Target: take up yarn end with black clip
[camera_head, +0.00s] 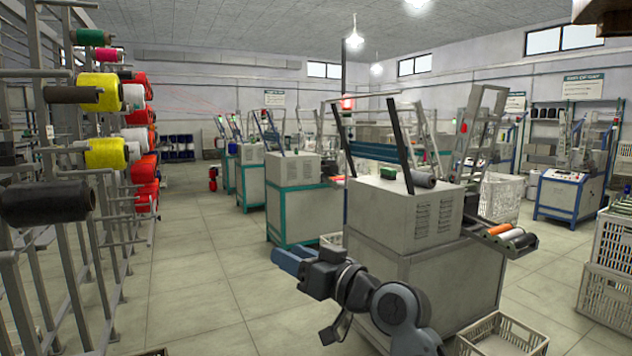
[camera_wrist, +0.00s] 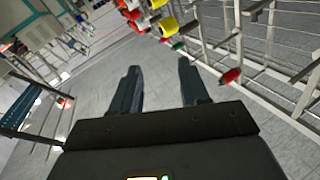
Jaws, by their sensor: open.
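My gripper (camera_head: 290,262) is in front of the nearest winding machine (camera_head: 405,215) in the head view, pointing left over the aisle. In the wrist view my gripper (camera_wrist: 157,68) has its two dark fingers apart with only grey floor between them. It is open and empty. I cannot make out a yarn end or a black clip in either view. Thin red yarn lines (camera_head: 190,98) run faintly from the left rack toward the machines.
A metal rack (camera_head: 85,235) with yellow, red and black spools fills the left side. It also shows at upper right in the wrist view (camera_wrist: 268,50). White crates (camera_head: 502,335) stand by the near machine. The tiled aisle (camera_head: 195,270) between rack and machines is clear.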

